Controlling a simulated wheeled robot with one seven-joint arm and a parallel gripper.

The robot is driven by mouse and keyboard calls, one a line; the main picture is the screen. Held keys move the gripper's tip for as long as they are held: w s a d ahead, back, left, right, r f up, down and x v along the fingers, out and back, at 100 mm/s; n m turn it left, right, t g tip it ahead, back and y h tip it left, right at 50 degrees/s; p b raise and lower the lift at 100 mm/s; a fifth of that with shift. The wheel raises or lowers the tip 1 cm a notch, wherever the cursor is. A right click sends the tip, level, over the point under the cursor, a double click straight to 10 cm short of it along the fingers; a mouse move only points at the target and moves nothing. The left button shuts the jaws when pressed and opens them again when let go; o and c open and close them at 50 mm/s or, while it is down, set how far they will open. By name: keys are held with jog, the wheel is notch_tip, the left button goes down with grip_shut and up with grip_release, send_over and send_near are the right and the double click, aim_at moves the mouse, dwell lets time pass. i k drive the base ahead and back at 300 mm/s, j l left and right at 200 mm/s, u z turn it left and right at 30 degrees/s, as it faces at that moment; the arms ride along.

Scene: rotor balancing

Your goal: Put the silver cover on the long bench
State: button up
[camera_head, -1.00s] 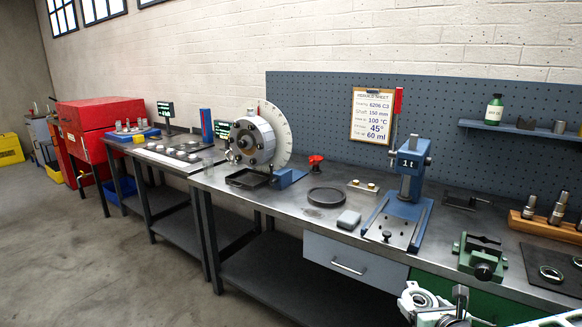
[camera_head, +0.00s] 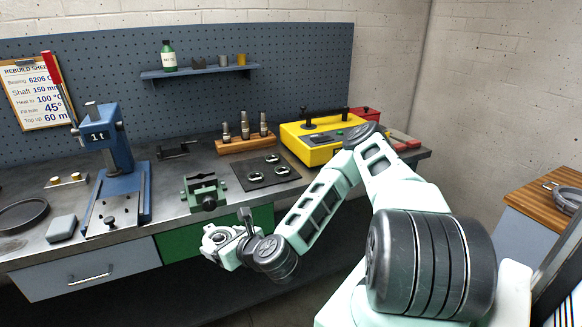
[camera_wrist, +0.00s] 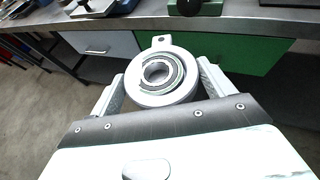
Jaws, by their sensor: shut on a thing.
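The silver cover (camera_wrist: 158,78) is a round silver-grey piece with a ringed hole in the middle and a small tab with a hole at its far edge. In the wrist view my gripper (camera_wrist: 160,84) is shut on its sides. In the head view my gripper (camera_head: 228,245) holds it in front of the long bench, by the green drawer front and apart from the bench. The long bench (camera_head: 172,184) has a grey metal top, which also shows at the top of the wrist view (camera_wrist: 130,22).
On the bench stand a blue press (camera_head: 108,140), a green vise (camera_head: 205,192), a dark mat with rings (camera_head: 240,175), a wooden socket holder (camera_head: 247,144) and a yellow case (camera_head: 310,150). Bare top lies left of the vise. A wood-topped cabinet (camera_head: 540,200) stands at right.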

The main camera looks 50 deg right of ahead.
aim_at(187, 169)
jog(key=i+z, duration=0.2)
jog(key=z, duration=1.1)
jog(key=i+j, duration=0.35)
jog(key=j, duration=0.15)
jog(key=i+j+z, duration=0.1)
jog(key=i+j, duration=0.25)
jog(key=j, duration=0.1)
